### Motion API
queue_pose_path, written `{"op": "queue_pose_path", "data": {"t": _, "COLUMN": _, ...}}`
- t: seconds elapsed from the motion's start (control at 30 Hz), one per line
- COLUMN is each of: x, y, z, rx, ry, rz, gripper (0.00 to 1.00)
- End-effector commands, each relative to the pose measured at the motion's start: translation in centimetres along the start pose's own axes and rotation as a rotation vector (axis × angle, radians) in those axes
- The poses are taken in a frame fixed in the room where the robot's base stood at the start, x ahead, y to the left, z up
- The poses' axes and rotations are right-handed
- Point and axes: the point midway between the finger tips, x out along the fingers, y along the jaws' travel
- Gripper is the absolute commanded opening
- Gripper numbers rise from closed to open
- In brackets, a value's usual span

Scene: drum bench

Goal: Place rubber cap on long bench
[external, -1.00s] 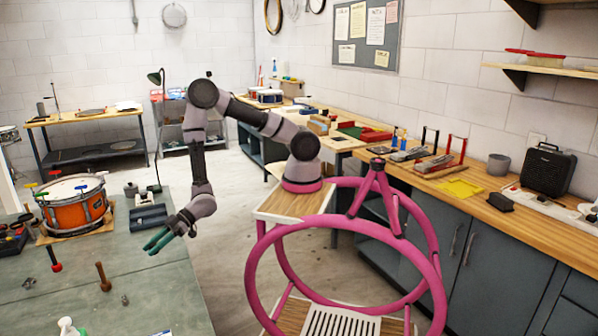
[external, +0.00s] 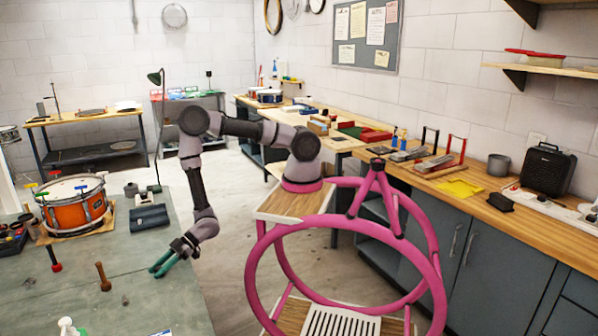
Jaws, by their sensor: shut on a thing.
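My gripper (external: 161,266), with green fingers, points down and left above the right edge of the grey-green table. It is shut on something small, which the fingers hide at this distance. I take it to be the rubber cap, but I cannot make out its shape. The long wooden bench (external: 520,232) runs along the right wall, to the right of my gripper and well apart from it.
The grey-green table (external: 150,290) holds an orange drum (external: 75,205), a dark case (external: 149,218) and a wooden-handled tool (external: 102,276). The wooden bench carries a yellow cloth (external: 460,189), a black speaker (external: 548,168) and a grey cup (external: 499,165). Bare wood shows between them.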

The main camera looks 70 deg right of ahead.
Motion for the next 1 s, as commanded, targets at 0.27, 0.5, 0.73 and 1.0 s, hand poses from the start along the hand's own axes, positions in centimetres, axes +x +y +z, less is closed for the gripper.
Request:
{"op": "queue_pose_path", "data": {"t": 0.27, "x": 0.1, "y": 0.0, "z": 0.3, "rx": 0.001, "ry": 0.000, "rz": 0.000, "gripper": 0.42}}
{"op": "queue_pose_path", "data": {"t": 0.5, "x": 0.1, "y": 0.0, "z": 0.3, "rx": 0.001, "ry": -0.001, "rz": 0.000, "gripper": 0.65}}
{"op": "queue_pose_path", "data": {"t": 0.73, "x": 0.1, "y": 0.0, "z": 0.4, "rx": -0.001, "ry": -0.002, "rz": 0.000, "gripper": 0.65}}
{"op": "queue_pose_path", "data": {"t": 1.0, "x": -4.9, "y": 0.2, "z": 0.4, "rx": 0.004, "ry": -0.004, "rz": 0.003, "gripper": 0.65}}
